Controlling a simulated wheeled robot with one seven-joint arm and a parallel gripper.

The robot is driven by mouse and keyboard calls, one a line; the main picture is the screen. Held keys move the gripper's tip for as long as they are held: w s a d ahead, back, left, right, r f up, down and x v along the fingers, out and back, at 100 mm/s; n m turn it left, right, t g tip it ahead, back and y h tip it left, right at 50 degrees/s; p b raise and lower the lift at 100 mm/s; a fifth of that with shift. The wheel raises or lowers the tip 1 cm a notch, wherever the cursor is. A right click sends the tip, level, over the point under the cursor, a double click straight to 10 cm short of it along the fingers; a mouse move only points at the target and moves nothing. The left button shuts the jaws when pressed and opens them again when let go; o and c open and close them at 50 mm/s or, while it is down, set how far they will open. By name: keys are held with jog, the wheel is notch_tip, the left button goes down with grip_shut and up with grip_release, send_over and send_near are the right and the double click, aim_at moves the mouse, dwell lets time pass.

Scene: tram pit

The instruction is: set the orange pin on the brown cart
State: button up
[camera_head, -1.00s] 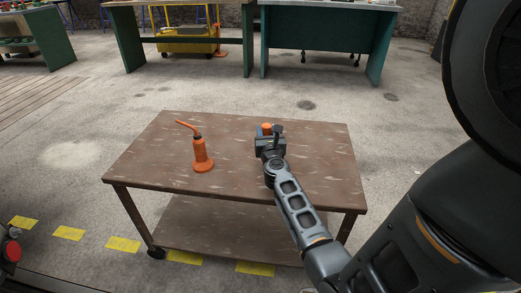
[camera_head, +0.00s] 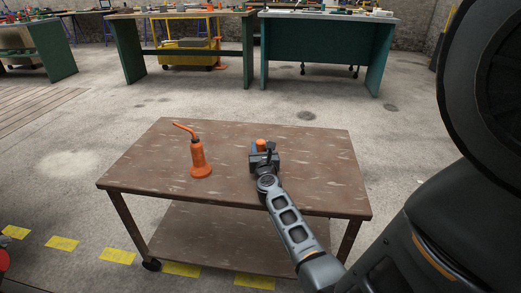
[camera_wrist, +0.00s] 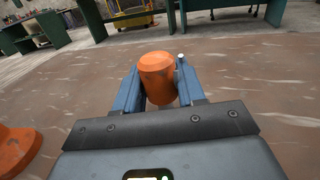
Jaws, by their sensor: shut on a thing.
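The brown cart (camera_head: 225,165) stands in front of me with a mottled flat top and a lower shelf. My gripper (camera_head: 261,149) is over the middle of its top, towards the far side. In the wrist view my gripper (camera_wrist: 158,85) is shut on the orange pin (camera_wrist: 157,70), which sits upright between the blue fingers. The pin (camera_head: 261,144) also shows just past the gripper in the head view. Its lower end is hidden, so I cannot tell whether it touches the cart top.
An orange oil can (camera_head: 199,160) with a bent spout stands on the cart, left of my gripper; its base shows in the wrist view (camera_wrist: 14,148). The cart top right of the gripper is clear. Green workbenches (camera_head: 325,50) and a yellow trolley (camera_head: 187,55) stand behind.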

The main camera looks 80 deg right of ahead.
jog(key=o, duration=1.1)
jog(key=shift+f, duration=0.1)
